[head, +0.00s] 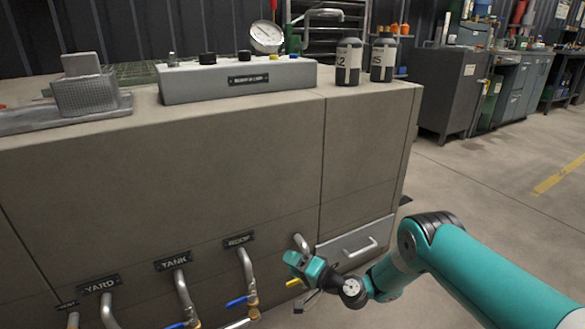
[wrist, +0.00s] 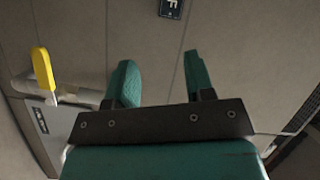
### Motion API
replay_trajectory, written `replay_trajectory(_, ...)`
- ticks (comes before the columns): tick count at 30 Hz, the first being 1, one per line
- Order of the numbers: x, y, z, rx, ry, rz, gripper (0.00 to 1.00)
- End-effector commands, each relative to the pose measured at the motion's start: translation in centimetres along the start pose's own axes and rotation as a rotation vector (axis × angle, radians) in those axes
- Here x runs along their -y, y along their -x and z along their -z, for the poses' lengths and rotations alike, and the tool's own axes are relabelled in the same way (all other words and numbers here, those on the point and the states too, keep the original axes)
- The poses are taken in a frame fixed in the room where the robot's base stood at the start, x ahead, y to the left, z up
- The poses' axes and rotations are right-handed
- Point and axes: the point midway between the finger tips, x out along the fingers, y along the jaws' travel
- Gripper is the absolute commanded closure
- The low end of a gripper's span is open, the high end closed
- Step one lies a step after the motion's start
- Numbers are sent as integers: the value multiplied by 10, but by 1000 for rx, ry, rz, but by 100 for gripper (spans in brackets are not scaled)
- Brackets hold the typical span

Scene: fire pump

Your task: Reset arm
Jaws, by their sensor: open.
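My teal arm (head: 480,270) reaches in from the lower right of the head view. My gripper (head: 300,265) is low in front of the cabinet (head: 220,170), near the drawer's left edge. In the wrist view my gripper (wrist: 161,75) shows two teal fingers spread apart with nothing between them. The cabinet's front panel lies beyond the fingers. A yellow lever (wrist: 43,70) stands to the left of the fingers, apart from them. A yellow piece, probably the same lever, shows beside the gripper in the head view (head: 294,283).
Pipes with YARD (head: 98,284), TANK (head: 173,260) and ROOF (head: 238,240) labels and blue-handled valves line the lower front. A drawer (head: 355,248) is right of my gripper. Two dark bottles (head: 348,62) (head: 383,60) stand on top. Open floor (head: 470,180) lies right.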

Motion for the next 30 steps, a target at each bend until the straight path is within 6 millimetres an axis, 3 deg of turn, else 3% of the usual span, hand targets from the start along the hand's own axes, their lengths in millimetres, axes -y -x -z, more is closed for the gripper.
replay_trajectory(1,32,-8,11,55,52,-4,51)
replay_trajectory(5,100,-11,23,202,171,-44,51)
replay_trajectory(11,197,17,25,413,338,-138,51)
replay_trajectory(17,277,82,10,599,480,-267,51)
replay_trajectory(21,320,145,-10,716,558,-374,51)
replay_trajectory(24,341,195,-27,791,600,-456,51)
replay_trajectory(30,360,277,-58,897,642,-591,51)
